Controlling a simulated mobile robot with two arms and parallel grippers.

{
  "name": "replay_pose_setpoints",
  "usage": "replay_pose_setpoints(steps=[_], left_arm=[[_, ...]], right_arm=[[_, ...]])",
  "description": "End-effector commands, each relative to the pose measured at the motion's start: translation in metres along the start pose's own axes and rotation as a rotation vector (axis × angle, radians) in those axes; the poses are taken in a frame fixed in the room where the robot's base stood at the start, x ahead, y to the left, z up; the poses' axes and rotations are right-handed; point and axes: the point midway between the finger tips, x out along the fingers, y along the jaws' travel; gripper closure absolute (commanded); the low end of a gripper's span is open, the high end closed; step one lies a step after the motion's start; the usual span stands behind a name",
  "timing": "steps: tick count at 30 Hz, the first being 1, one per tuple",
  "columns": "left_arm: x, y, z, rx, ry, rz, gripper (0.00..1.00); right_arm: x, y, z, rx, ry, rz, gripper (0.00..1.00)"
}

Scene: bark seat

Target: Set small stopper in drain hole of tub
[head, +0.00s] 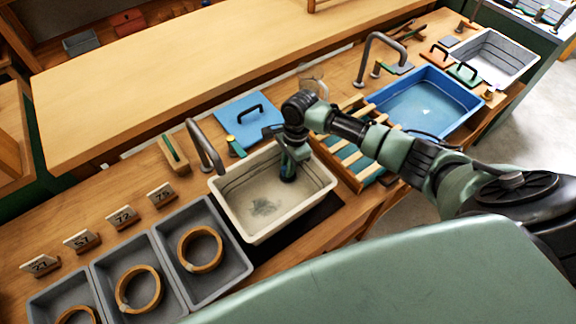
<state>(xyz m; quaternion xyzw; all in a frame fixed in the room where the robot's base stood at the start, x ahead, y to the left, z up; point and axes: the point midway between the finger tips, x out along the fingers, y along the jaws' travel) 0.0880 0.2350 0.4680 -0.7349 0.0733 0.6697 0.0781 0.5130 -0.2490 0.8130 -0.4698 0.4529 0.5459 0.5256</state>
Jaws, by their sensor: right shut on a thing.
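The cream tub (327,189) stands at the middle of the bench below a grey faucet. My right gripper (288,176) reaches down into its right back part, fingers pointing down. It is shut on a small dark thing, likely the small stopper, mostly hidden by the fingers. A dark greenish patch (264,208) shows on the tub floor, left of and nearer than the gripper. I cannot tell whether it is the drain hole; no clear hole shows. My left gripper is not in view.
Grey trays (222,285) with wooden rings stand left of the tub. A blue board (246,121) with a black handle lies behind it. A slatted wooden rack (346,152) and a blue tub (473,104) are to the right. Number signs (161,194) stand at the left.

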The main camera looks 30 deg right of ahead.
Motion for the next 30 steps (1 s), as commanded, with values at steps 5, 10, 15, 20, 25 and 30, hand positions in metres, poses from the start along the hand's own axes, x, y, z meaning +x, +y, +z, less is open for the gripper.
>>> replay_pose_setpoints(steps=[5, 10, 15, 20, 25, 30], left_arm=[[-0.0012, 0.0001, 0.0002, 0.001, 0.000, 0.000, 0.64], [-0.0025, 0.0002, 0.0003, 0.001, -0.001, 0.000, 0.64], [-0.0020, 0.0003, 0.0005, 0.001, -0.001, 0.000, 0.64], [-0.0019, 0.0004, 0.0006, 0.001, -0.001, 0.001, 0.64], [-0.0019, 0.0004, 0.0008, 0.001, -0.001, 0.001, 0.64], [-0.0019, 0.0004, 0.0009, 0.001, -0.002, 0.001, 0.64]], right_arm=[[0.0019, -0.0002, 0.0000, 0.000, -0.001, 0.000, 1.00], [0.0051, -0.0003, -0.0002, -0.001, -0.001, 0.000, 1.00], [0.0051, -0.0004, -0.0006, -0.001, 0.000, -0.001, 0.60], [0.0051, -0.0003, -0.0007, 0.000, 0.000, -0.001, 0.60], [0.0054, 0.0000, -0.0009, 0.000, 0.000, 0.000, 0.46], [0.0053, 0.0000, -0.0009, 0.000, 0.000, 0.000, 0.46]])
